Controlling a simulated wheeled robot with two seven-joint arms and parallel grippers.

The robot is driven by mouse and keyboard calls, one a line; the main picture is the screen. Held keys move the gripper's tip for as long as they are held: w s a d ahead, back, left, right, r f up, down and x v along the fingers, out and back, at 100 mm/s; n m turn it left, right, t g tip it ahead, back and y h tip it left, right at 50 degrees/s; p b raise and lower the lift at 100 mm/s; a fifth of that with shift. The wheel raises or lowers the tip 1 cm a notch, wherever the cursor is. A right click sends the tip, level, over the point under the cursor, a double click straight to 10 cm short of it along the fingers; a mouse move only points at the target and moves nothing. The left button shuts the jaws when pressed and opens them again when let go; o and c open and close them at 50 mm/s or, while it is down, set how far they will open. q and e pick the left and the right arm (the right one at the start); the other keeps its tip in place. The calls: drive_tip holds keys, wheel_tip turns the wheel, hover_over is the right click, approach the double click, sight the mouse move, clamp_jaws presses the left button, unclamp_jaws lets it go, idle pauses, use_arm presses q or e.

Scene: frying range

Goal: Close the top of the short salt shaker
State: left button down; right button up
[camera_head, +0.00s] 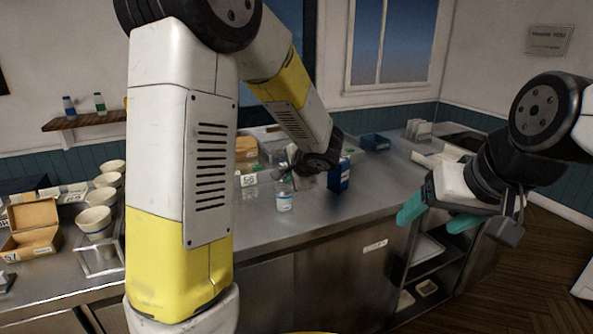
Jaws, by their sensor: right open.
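A small clear shaker with a pale label (284,202) stands upright on the steel counter (330,215), near the middle of the view. It looks like the short salt shaker; its top is too small and partly covered to tell if it is open or shut. My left gripper (282,177) is right at the shaker's top, coming down from behind it. Its fingers are too small to tell whether they touch or hold it. My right gripper (432,217) has teal fingers spread apart and is empty, in front of the counter's right part.
A blue container (339,177) stands just right of the shaker. A blue tray (375,142) lies farther back. Bare counter lies in front of the shaker.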

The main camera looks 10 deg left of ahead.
use_arm(q)
drive_tip(key=shift+s+d+f+t+y, duration=0.15)
drive_tip(key=shift+s+f+t+y, duration=0.1)
drive_tip(key=shift+f+t+y, duration=0.55)
drive_tip(key=shift+s+d+f+t+y, duration=0.2)
drive_tip(key=shift+s+f+t+y, duration=0.15)
drive_tip(key=shift+f+t, duration=0.45)
drive_tip(key=shift+s+d+f+t+y, duration=0.2)
drive_tip(key=shift+f+t+y, duration=0.4)
drive_tip(key=shift+t, duration=0.5)
drive_tip(key=c, duration=1.6)
unclamp_jaws()
drive_tip(key=shift+r, duration=0.1)
drive_tip(key=f+v, duration=0.1)
drive_tip(key=v, duration=0.6)
drive_tip(key=shift+s+d+r, duration=0.2)
drive_tip(key=shift+s+r, duration=0.15)
drive_tip(key=shift+r, duration=0.1)
